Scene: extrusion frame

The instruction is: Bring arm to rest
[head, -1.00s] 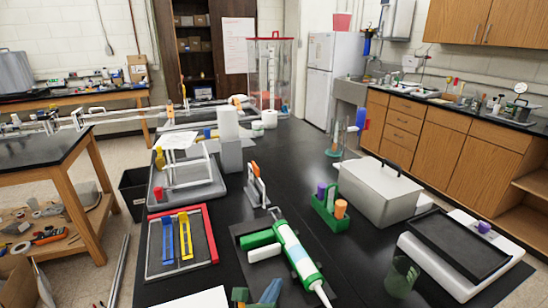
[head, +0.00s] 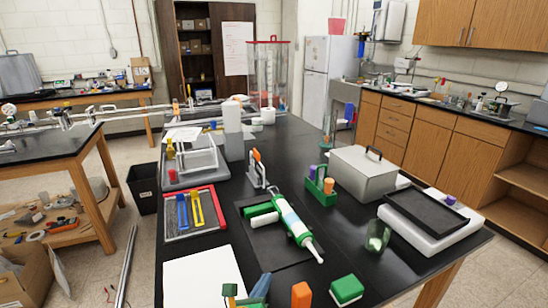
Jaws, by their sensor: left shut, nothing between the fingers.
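At the bottom edge of the head view, left of centre, a green and blue part (head: 246,291) shows, cut off by the frame. I take it for my left gripper, seen only in part; it is shut and holds nothing that I can make out. It appears in front of the near edge of the black table (head: 340,262), beside a white sheet (head: 198,277). Whether it touches the table cannot be told. My right gripper does not show.
An orange block (head: 301,295) and a green block (head: 346,289) stand close on the right. Behind are a green-and-white tube tool (head: 292,222), a red-framed tray (head: 192,211), a grey box (head: 365,185) and a clear cup (head: 377,236). A wooden-legged table (head: 105,165) stands left.

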